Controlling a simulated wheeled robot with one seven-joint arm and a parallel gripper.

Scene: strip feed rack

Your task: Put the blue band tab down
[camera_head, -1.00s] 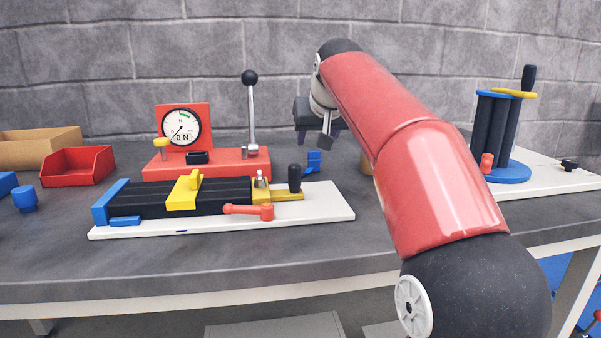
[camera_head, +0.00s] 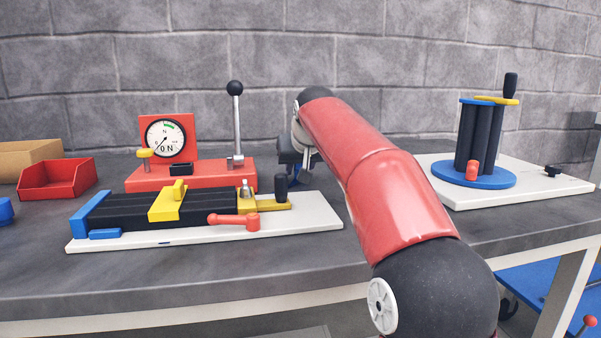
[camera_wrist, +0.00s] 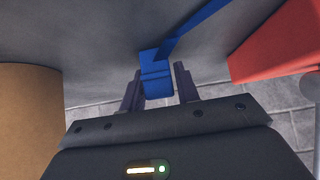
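The blue band tab (camera_wrist: 157,73) shows in the wrist view between the two dark fingers of my gripper (camera_wrist: 159,82). A blue strip (camera_wrist: 195,30) runs from it toward the upper right. The fingers stand close on both sides of the tab; whether both touch it is unclear. In the head view my gripper (camera_head: 296,158) is low behind the white base plate, partly hidden by my red arm. Whether the tab rests on the bench is hidden.
A red gauge stand (camera_head: 190,175) with a black-knobbed lever (camera_head: 236,120) stands left of my gripper. The white base plate (camera_head: 310,222) holds a black-and-yellow fixture in front. A blue-based reel (camera_head: 475,178) stands at right. A tan object (camera_wrist: 28,115) is at the wrist view's left.

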